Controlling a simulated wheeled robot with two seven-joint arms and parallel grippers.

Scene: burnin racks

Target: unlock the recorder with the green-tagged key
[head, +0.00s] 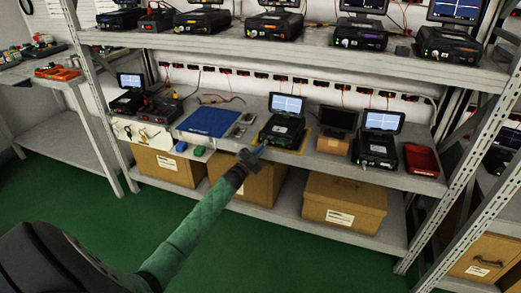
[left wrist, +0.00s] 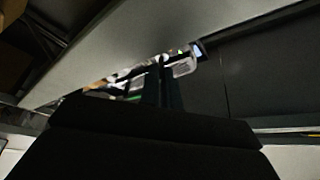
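A recorder (head: 283,128) with a lit screen stands on the middle shelf, inside a yellow outline. A green tag (head: 199,151) and a blue tag (head: 181,146) hang at the shelf's front edge, left of my left gripper. My left gripper (head: 250,155), on the green-sleeved arm, is at the shelf edge just in front of and below the recorder. In the left wrist view its dark fingers (left wrist: 161,85) are close together; the view is too dark to tell whether they hold anything. The keys on the tags cannot be made out. My right gripper is not in view.
A blue mat (head: 208,120) lies left of the recorder. More recorders stand along both shelves, with a red tray (head: 421,160) at the right. Cardboard boxes (head: 342,203) fill the lower shelf. The green floor (head: 250,255) in front is clear.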

